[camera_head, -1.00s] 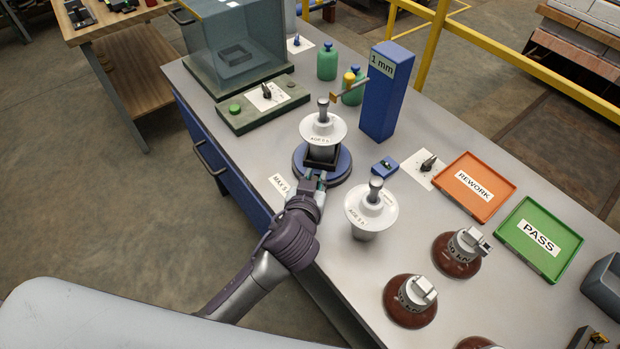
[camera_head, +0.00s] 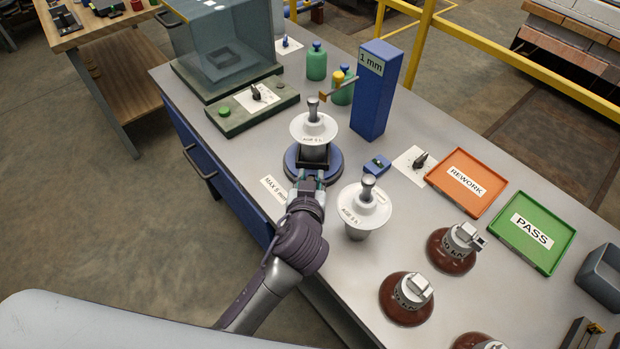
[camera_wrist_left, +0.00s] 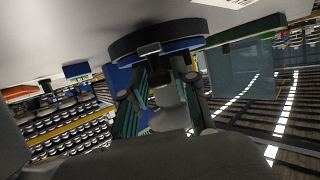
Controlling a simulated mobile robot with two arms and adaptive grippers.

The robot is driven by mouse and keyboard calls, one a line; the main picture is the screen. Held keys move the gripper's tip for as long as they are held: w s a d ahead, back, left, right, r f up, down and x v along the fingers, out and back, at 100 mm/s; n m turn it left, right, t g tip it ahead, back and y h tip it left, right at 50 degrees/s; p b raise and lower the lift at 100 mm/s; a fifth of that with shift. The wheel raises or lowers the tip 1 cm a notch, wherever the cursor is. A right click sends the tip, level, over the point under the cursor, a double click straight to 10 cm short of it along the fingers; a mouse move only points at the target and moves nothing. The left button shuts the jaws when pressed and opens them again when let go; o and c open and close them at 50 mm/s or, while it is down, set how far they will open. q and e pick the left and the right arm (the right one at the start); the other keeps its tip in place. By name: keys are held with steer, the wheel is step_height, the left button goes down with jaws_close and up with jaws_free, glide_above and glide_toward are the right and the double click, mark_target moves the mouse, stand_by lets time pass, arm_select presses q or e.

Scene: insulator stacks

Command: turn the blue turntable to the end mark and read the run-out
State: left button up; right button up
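The blue turntable (camera_head: 338,172) stands on the bench, with a dark block and a white insulator (camera_head: 313,128) upright on it. My left gripper (camera_head: 309,181) is at the turntable's near edge. Its two fingers look apart. In the left wrist view, which is upside down, the gripper (camera_wrist_left: 162,72) has a gap between its fingers, below the turntable's rim (camera_wrist_left: 155,40). A small pale tab shows on that rim. I cannot tell whether the fingers touch it. A yellow-tipped pointer (camera_head: 338,83) reaches from the blue 1 mm column (camera_head: 374,95). My right gripper is not in view.
A second white insulator (camera_head: 363,208) stands close on the right. Brown insulators (camera_head: 452,249), an orange REWORK tray (camera_head: 467,182) and a green PASS tray (camera_head: 536,233) lie beyond. A MAX 5 mm label (camera_head: 274,189) lies left of my gripper. A glass box (camera_head: 218,45) stands behind.

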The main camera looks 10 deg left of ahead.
arm_select(q)
steer(key=shift+o, duration=0.9)
steer(key=shift+s, duration=0.15)
steer(key=v, duration=1.1)
steer(key=shift+s+r, duration=0.25)
steer(key=shift+s, duration=0.05)
